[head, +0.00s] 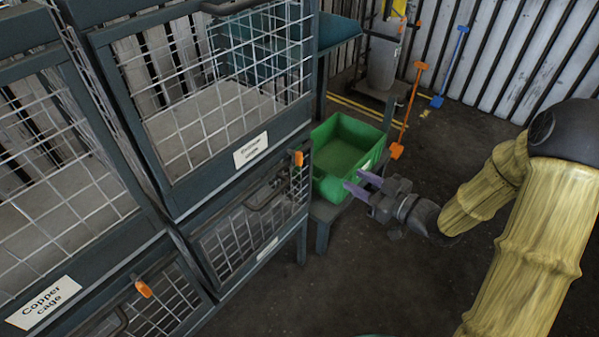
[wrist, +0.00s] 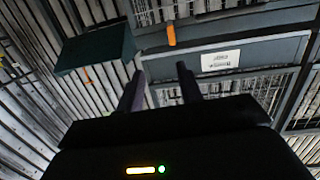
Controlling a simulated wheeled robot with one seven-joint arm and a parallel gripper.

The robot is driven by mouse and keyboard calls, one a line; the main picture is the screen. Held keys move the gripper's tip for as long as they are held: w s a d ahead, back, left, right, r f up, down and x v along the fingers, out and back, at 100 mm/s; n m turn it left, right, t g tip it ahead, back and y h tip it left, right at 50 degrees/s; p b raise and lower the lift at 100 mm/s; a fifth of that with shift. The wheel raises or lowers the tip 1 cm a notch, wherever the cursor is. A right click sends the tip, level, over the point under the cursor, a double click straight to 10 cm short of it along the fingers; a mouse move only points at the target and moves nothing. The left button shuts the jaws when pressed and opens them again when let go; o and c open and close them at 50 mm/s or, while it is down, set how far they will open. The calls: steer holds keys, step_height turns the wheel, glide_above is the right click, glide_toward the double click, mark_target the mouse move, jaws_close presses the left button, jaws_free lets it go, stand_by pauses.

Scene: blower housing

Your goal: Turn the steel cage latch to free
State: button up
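An orange latch handle (head: 299,158) sits at the top right of the lower right cage door (head: 255,217), pointing upright. A second orange handle (head: 144,289) is on the lower left cage door, tilted. I cannot read which cage is the steel one. My gripper (head: 362,183) is open and empty, to the right of the upright handle and apart from it, in front of the green bin. In the wrist view, an orange handle (wrist: 171,36) stands beyond and slightly above the gap between my open fingers (wrist: 158,82), beside a white label (wrist: 220,60).
A green bin (head: 345,150) stands on a low stand right of the cages. The upper left cage bears a "Copper cage" label (head: 43,303). Orange (head: 407,110) and blue (head: 450,67) long-handled tools lean by the corrugated wall. The floor around my gripper is clear.

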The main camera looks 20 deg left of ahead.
mark_target(302, 156)
steer(key=shift+s+a+f+n+g+y, duration=0.2)
steer(key=shift+s+y, duration=0.1)
steer(key=shift+y, duration=0.15)
steer(key=shift+s+a+f+n+g+y, duration=0.15)
steer(key=shift+s+n+g+y, duration=0.1)
steer(key=shift+y, duration=0.2)
steer(key=shift+r, duration=0.1)
steer(key=b+x, duration=0.2)
steer(key=x, duration=1.5)
steer(key=shift+w+a, duration=0.15)
jaws_close()
